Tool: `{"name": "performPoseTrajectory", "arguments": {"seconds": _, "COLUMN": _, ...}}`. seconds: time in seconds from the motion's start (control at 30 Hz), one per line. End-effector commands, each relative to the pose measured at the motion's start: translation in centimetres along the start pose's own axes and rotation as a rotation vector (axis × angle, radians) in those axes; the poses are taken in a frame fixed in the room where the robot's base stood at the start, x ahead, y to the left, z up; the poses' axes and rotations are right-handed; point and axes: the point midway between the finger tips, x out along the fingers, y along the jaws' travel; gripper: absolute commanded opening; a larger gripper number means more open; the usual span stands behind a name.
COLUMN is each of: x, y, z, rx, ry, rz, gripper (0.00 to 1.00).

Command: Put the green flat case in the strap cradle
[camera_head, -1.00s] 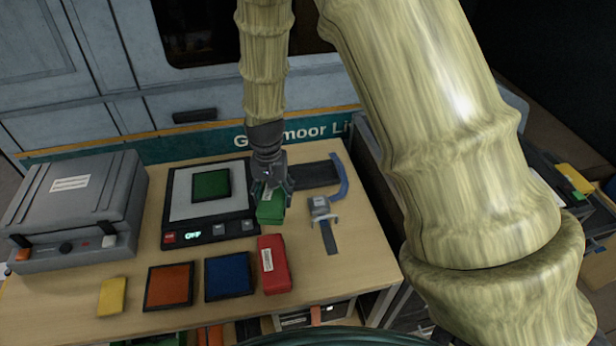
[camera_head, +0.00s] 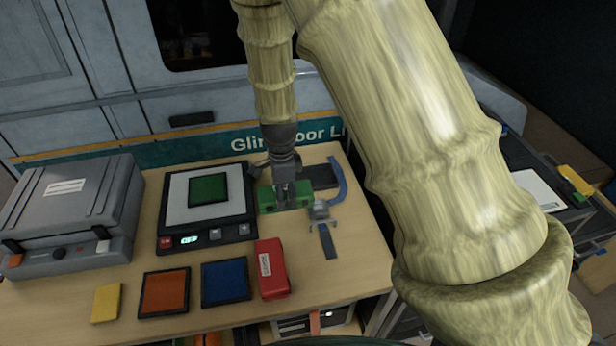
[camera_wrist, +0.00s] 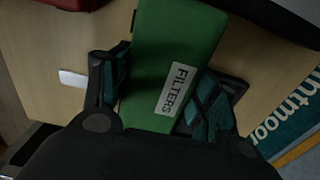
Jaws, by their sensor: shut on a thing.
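My gripper (camera_head: 286,193) is shut on a green case labelled FILTERS (camera_head: 267,201), which also shows between the fingers in the wrist view (camera_wrist: 180,45). The case lies lengthwise across the view, low over or on the table; I cannot tell if it touches. The strap cradle, with a dark pad (camera_head: 322,177), a curved blue strap (camera_head: 338,183) and a grey buckle (camera_head: 319,211), is just right of the case. The case's right end is close to the pad and buckle; whether it overlaps them is unclear. A separate flat green square (camera_head: 208,189) lies on the scale.
The scale (camera_head: 178,205) stands left of my gripper. A red box (camera_head: 271,270), blue square (camera_head: 225,281), orange square (camera_head: 164,292) and yellow block (camera_head: 107,303) lie along the front. A grey hard case (camera_head: 70,205) stands far left. The tabletop right of the red box is mostly clear.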

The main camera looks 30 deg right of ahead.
Motion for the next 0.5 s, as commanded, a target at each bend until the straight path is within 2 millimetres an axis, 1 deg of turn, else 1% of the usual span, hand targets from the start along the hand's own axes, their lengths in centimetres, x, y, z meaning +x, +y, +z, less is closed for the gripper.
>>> {"name": "performPoseTrajectory", "arguments": {"seconds": 0.07, "x": -0.1, "y": -1.1, "z": -0.9, "rx": 0.002, "ry": 0.000, "rz": -0.001, "gripper": 0.25}}
{"name": "performPoseTrajectory", "arguments": {"seconds": 0.5, "x": 0.7, "y": -8.1, "z": -6.3, "rx": 0.000, "ry": 0.000, "rz": -0.002, "gripper": 0.25}}
